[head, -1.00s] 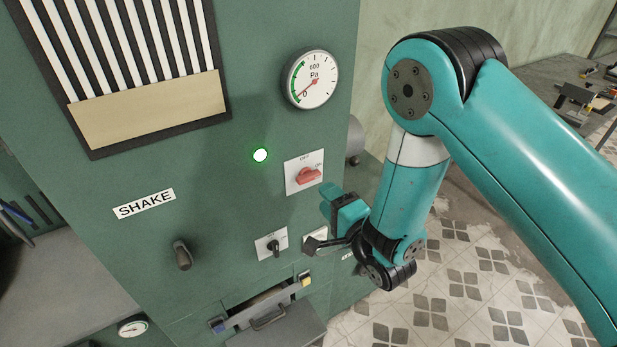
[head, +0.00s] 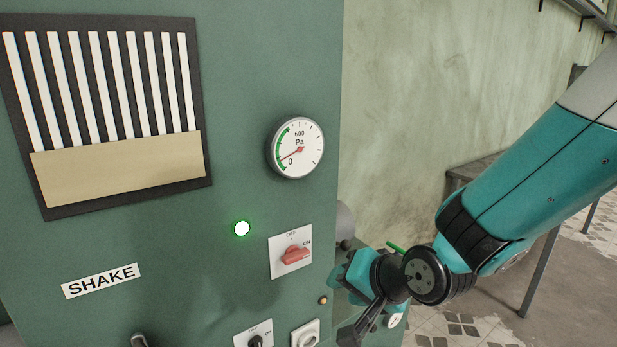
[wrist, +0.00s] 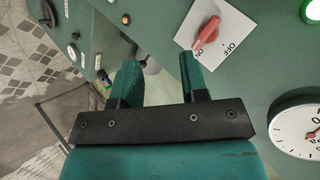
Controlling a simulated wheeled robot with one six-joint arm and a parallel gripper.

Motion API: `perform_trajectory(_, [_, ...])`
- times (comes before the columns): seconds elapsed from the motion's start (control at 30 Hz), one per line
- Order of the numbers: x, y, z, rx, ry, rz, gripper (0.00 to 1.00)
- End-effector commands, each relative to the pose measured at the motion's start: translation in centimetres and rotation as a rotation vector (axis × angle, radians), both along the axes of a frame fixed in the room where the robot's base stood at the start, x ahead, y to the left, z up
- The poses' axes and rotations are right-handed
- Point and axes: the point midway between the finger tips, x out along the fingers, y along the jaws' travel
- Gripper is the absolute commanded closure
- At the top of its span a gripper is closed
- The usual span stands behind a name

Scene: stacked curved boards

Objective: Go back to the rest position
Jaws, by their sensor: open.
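My gripper (wrist: 162,76) is open in the wrist view, with its two teal fingers apart and nothing between them. In the head view my gripper (head: 357,322) hangs at the lower right, in front of the right edge of the green cabinet (head: 235,110). Its fingertips are cut off or hard to make out there. The red rotary switch (head: 295,256) is right of the lit green lamp (head: 242,228). In the wrist view the red switch (wrist: 207,32) is beyond the fingers and apart from them, its handle toward ON.
A round gauge (head: 297,147) has its needle near 0. A SHAKE label (head: 101,281), a black switch (head: 254,340) and a slatted panel (head: 107,115) are on the cabinet. A table (head: 478,166) stands along the wall behind my arm. Open floor shows at the lower right.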

Motion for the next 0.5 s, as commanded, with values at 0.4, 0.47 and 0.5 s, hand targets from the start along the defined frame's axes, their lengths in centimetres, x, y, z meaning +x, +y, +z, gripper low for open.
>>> perform_trajectory(0.4, [-17.6,-6.7,-0.2,-0.43,0.158,0.758,0.6])
perform_trajectory(0.47, [-19.1,-7.4,-0.2,-0.46,0.168,0.828,0.6])
perform_trajectory(0.5, [-19.9,-7.7,-0.1,-0.474,0.171,0.864,0.6])
